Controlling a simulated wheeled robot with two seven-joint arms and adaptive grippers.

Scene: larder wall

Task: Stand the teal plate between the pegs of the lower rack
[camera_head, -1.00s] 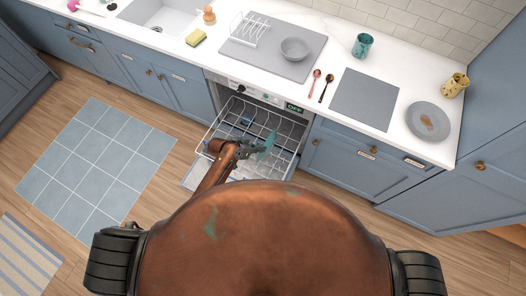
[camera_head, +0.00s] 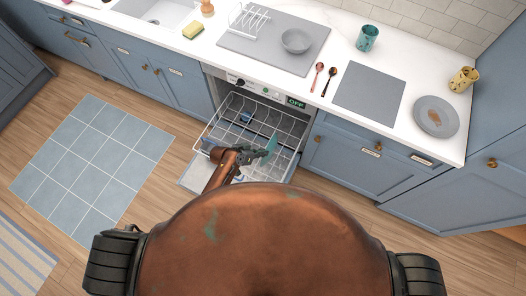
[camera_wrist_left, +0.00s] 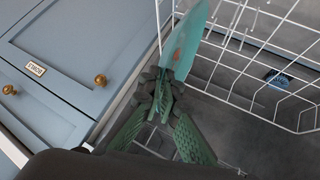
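The teal plate (camera_head: 271,146) is seen nearly edge-on above the pulled-out wire rack (camera_head: 222,134) of the open dishwasher. My left gripper (camera_head: 257,155) is shut on the plate's near edge. In the left wrist view the plate (camera_wrist_left: 190,42) stands steeply tilted, gripped at its lower end by the fingers (camera_wrist_left: 165,95). White wire pegs (camera_wrist_left: 237,35) show just right of the plate. I cannot tell whether the plate touches the rack or pegs. My right gripper is not in view.
A small blue item (camera_head: 246,118) sits in the rack. The dishwasher's lowered door (camera_head: 197,172) lies under my left arm. Blue cabinets (camera_head: 345,160) flank the opening. On the counter above are a grey bowl (camera_head: 296,41), a teal mug (camera_head: 367,38) and a grey plate (camera_head: 436,116).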

